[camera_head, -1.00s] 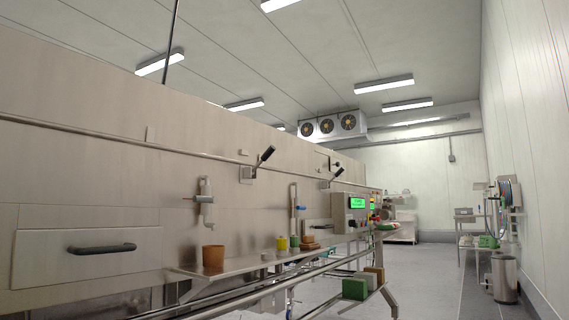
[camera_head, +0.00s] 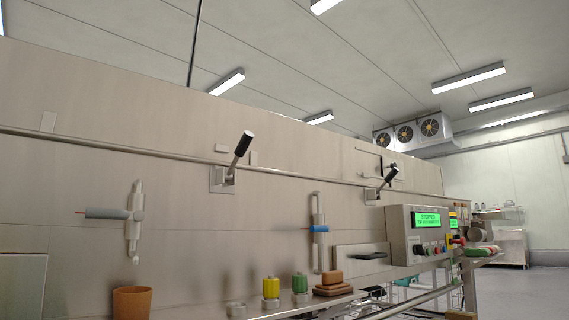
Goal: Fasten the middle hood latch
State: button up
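Two hood latches show on the long steel tunnel wall (camera_head: 60,180). The nearer latch (camera_head: 238,158) has a metal bracket and a black-gripped lever tilted up to the right. The farther latch (camera_head: 382,184) looks the same, with its lever also raised to the right. Both sit along the horizontal rail below the hood. I cannot tell from this frame alone which of them is the middle one. My gripper is not in view.
A shelf along the wall holds an orange cup (camera_head: 132,303), yellow (camera_head: 271,288) and green (camera_head: 300,284) containers, and brown blocks (camera_head: 332,283). A control box (camera_head: 418,235) with a lit green screen juts out at right. Pipe fittings (camera_head: 133,222) stick out from the wall.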

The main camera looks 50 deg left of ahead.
aim_at(248, 136)
jog(key=i, duration=0.9)
jog(key=u, duration=2.3)
